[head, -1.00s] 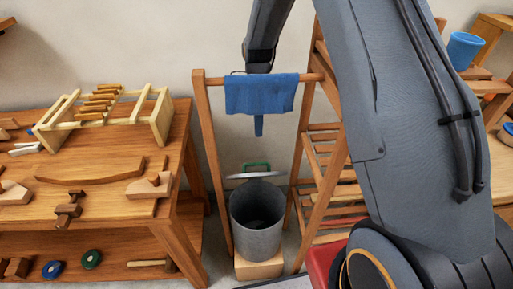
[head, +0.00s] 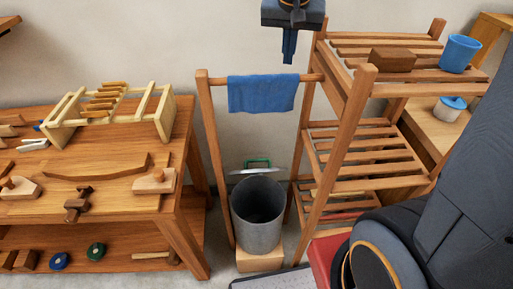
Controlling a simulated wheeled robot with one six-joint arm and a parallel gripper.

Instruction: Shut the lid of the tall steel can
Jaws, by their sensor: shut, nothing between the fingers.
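The tall steel can (head: 258,222) stands on a small wooden block (head: 260,260) on the floor, between the workbench and the slatted shelf. Its mouth is open and shows a dark inside. The lid (head: 255,171) stands up behind the back of the rim, seen nearly edge-on, with a green handle (head: 257,162) at its top. My gripper (head: 289,48) is shut and empty, high above the can and a little to its right, pointing down near the wall. It is well apart from the lid.
A blue cloth (head: 262,93) hangs on a wooden rail directly above the can. The slatted shelf (head: 352,110) at right holds a brown block (head: 391,60) and a blue cup (head: 459,53). The workbench (head: 110,190) with tools is at left.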

